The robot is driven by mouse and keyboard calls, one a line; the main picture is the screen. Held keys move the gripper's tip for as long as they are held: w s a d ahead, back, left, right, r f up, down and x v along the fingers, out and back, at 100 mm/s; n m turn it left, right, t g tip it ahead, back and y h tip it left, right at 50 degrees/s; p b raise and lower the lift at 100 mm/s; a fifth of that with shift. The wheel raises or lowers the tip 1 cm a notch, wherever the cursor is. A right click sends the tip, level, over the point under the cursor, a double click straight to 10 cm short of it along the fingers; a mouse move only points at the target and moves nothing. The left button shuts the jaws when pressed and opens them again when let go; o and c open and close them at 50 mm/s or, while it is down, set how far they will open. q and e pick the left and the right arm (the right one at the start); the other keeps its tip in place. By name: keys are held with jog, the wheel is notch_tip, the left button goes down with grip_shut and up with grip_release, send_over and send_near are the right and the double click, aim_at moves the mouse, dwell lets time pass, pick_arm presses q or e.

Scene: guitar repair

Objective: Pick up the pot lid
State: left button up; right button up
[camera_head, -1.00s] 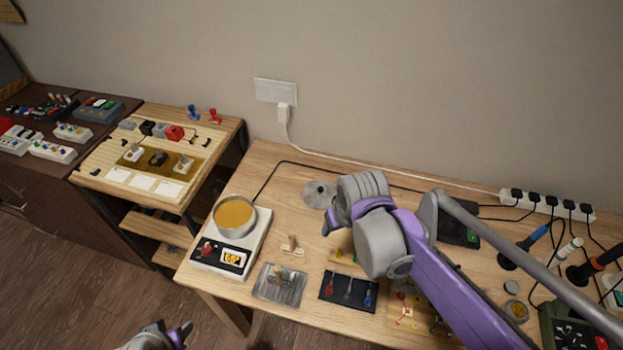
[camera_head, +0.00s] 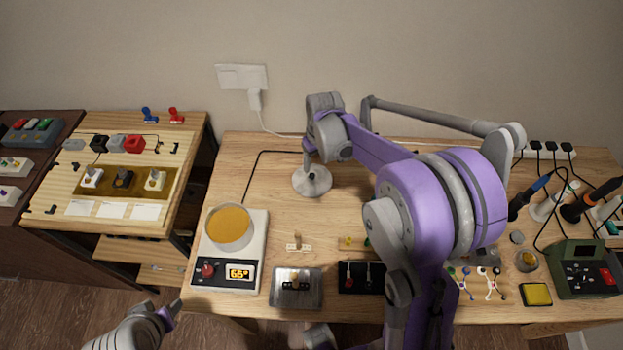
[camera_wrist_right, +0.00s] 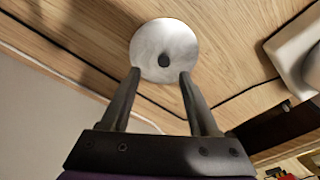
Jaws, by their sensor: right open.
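The pot lid (camera_head: 312,183) is a round grey metal disc lying flat on the wooden table behind the hot plate. In the right wrist view the lid (camera_wrist_right: 178,42) shows its small dark knob (camera_wrist_right: 163,61) near the middle. My right gripper (camera_head: 308,164) is over the lid, pointing down, and hides part of it. In the right wrist view my right gripper (camera_wrist_right: 160,75) is open, its two fingertips at the lid's near edge with the knob between them in the picture. I cannot tell whether they touch it. My left gripper (camera_head: 165,315) is at the lower left, away from the table's objects.
A pot (camera_head: 228,228) with amber contents sits on a white hot plate (camera_head: 248,290) left of the lid. A black cable (camera_head: 262,165) runs behind the lid. Small tools and trays line the front edge. A power strip (camera_head: 550,150) and soldering tools stand at the right.

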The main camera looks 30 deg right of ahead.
aim_at(312, 175)
jog(key=f, duration=0.4)
jog(key=w+f, duration=0.1)
jog(key=f, duration=0.1)
jog(key=shift+a, duration=0.35)
jog(key=shift+r, duration=0.1)
grip_shut()
